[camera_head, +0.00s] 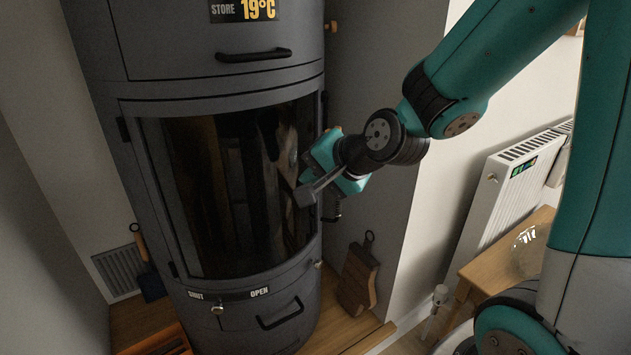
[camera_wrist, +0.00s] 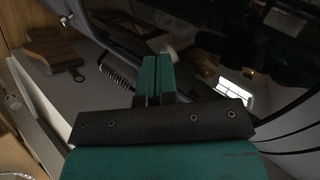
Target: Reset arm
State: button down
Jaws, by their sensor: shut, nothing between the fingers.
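My teal and black gripper (camera_head: 338,172) is in front of the right edge of the dark grey stove's (camera_head: 225,72) curved glass door (camera_head: 225,190). In the wrist view its two teal fingers (camera_wrist: 157,66) are together with nothing between them. The exact gap to the door cannot be told. The door looks closed.
A white radiator (camera_head: 508,190) and a wooden table (camera_head: 505,262) with a glass object stand at the right. A wooden board (camera_head: 357,278) leans by the wall right of the stove. A dark shovel (camera_head: 150,280) is at the left. Open space lies between stove and radiator.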

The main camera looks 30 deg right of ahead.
jog(key=s+a+r+n+g+y, duration=0.1)
jog(key=s+a+n+g, duration=0.45)
jog(key=s+n, duration=0.35)
jog(key=s+a+r+n+g, duration=0.1)
jog(key=s+a+n+g, duration=0.4)
jog(key=s+n, duration=0.4)
notch_tip(320, 180, up, 24)
jog(key=s+p, duration=0.2)
jog(key=p, duration=2.2)
jog(key=shift+s+a+t, duration=0.2)
jog(key=shift+a+t, duration=0.05)
jog(key=shift+t, duration=0.1)
jog(key=shift+r, duration=0.1)
